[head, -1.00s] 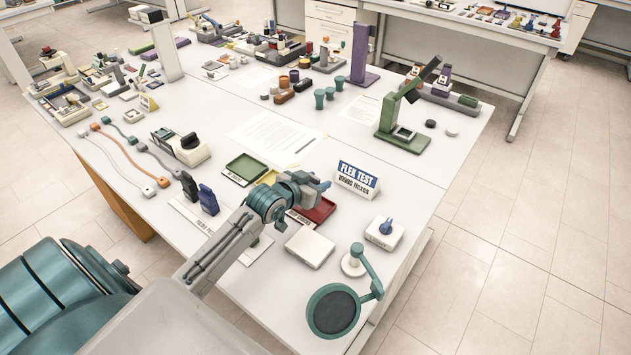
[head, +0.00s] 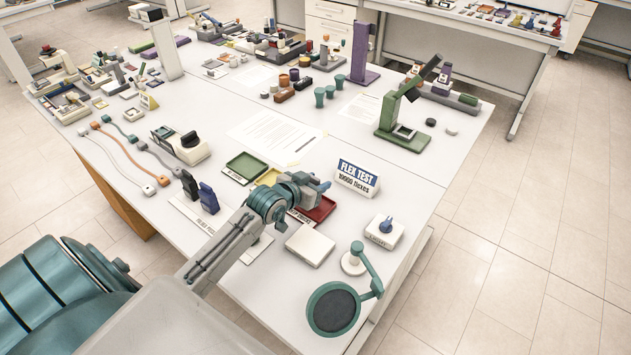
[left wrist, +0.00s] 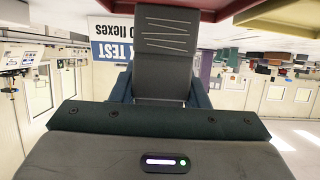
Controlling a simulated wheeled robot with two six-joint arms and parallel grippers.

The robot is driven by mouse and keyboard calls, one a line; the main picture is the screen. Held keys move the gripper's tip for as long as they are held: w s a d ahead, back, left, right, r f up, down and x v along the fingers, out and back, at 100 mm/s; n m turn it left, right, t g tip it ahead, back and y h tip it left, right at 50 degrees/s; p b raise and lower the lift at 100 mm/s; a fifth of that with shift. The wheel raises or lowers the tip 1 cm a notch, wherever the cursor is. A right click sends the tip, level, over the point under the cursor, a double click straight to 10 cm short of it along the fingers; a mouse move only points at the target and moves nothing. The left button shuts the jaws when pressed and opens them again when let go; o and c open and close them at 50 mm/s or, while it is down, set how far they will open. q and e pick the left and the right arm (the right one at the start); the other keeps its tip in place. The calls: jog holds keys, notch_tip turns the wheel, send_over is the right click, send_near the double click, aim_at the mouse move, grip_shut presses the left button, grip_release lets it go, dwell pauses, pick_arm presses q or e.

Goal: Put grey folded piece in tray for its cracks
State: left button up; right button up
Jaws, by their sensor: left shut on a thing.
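My left gripper (head: 322,186) is over the back part of the red tray (head: 322,209), at the front of the row of trays. In the left wrist view the gripper (left wrist: 163,90) is shut on a grey piece (left wrist: 165,42) with several pale crack lines across its face. The piece is hard to make out in the head view. A red tray edge (left wrist: 207,14) shows close by at the top of the wrist view. A green tray (head: 247,167) and a yellow tray (head: 268,177), partly hidden by my arm, lie behind. My right gripper is not in view.
The FLEX TEST sign (head: 357,178) stands just right of the gripper. A white flat box (head: 310,245), a magnifier (head: 334,309) and a blue-knobbed counter (head: 385,231) are in front.

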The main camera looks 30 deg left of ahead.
pick_arm(q)
jog(key=shift+f+b, duration=0.45)
jog(key=shift+f, duration=0.35)
jog(key=o, duration=1.2)
jog(key=shift+r, duration=0.1)
jog(key=shift+c, duration=0.2)
jog(key=shift+s+a+r, duration=0.1)
jog(key=shift+s, duration=0.45)
jog(key=b+v, duration=0.1)
jog(key=v, duration=0.8)
jog(key=shift+s+r+b, duration=0.2)
jog(key=shift+s+b, duration=0.1)
